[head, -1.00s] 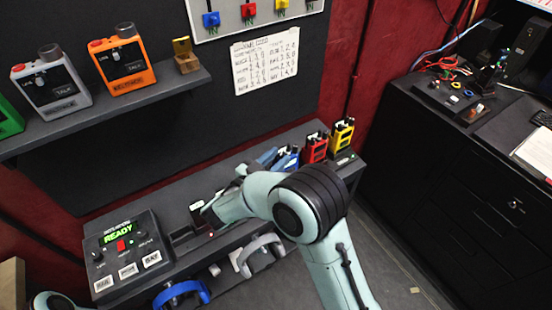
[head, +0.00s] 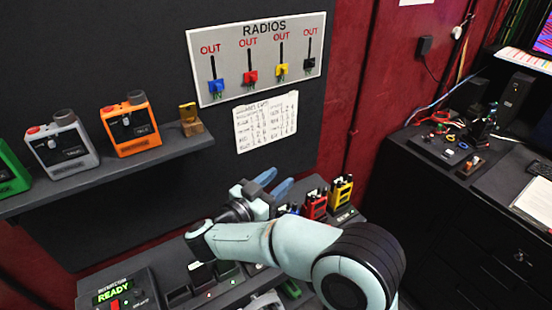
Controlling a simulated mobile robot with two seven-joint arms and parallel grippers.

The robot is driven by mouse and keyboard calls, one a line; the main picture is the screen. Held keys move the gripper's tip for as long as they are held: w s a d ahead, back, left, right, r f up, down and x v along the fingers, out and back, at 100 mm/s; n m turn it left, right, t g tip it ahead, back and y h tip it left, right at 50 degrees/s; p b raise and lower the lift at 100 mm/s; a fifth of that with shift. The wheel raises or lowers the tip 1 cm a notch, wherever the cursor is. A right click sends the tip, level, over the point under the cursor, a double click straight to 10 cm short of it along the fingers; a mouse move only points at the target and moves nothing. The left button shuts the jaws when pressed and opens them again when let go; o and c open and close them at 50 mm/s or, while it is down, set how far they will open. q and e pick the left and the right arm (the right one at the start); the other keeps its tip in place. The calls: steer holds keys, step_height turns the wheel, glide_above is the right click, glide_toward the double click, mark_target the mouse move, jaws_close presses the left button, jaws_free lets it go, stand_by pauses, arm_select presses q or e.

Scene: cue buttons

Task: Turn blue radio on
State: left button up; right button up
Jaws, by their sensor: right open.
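The blue radio (head: 291,208) stands in the row on the shelf, left of the red radio (head: 315,206) and the yellow radio (head: 341,190). Only a small part of it shows; my right gripper and arm hide the rest, so its knob or switch cannot be seen. My right gripper (head: 275,182) is open, with two blue-grey fingers apart and nothing visible between them. It is above and just left of the blue radio in the picture; I cannot tell whether it touches it. My left gripper is not in view.
A console reading READY (head: 119,290) is at lower left. A RADIOS board (head: 256,58) with coloured tags hangs above a paper list (head: 266,121). Orange (head: 131,125) and grey (head: 62,145) radios stand on the upper shelf (head: 110,172). A dark cabinet (head: 450,215) is at right.

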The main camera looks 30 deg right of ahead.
step_height(320, 180, up, 6)
steer(key=shift+r+p, duration=0.25)
steer(key=shift+p, duration=0.05)
stand_by(0.4)
